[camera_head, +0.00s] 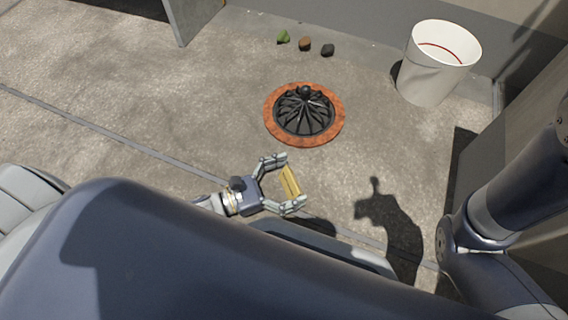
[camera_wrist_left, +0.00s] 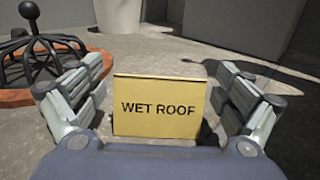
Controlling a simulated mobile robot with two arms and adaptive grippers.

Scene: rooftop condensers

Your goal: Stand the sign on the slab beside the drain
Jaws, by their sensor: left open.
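The yellow sign (camera_head: 291,182), lettered "WET ROOF" in the wrist view (camera_wrist_left: 158,108), faces my left wrist camera and looks upright. My left gripper (camera_head: 292,181) is open, with one finger on each side of the sign and small gaps showing in the wrist view. The drain (camera_head: 304,112), a black domed grate in a rust-orange ring, lies on the grey concrete slab (camera_head: 215,95) beyond the sign. It also shows at the left of the wrist view (camera_wrist_left: 38,62). My right gripper is out of view.
A white bucket (camera_head: 428,75) stands at the back right. A green leaf-like piece (camera_head: 283,37), a brown lump (camera_head: 305,44) and a dark lump (camera_head: 328,50) lie behind the drain. Grey walls bound the back and right. The slab left of the drain is clear.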

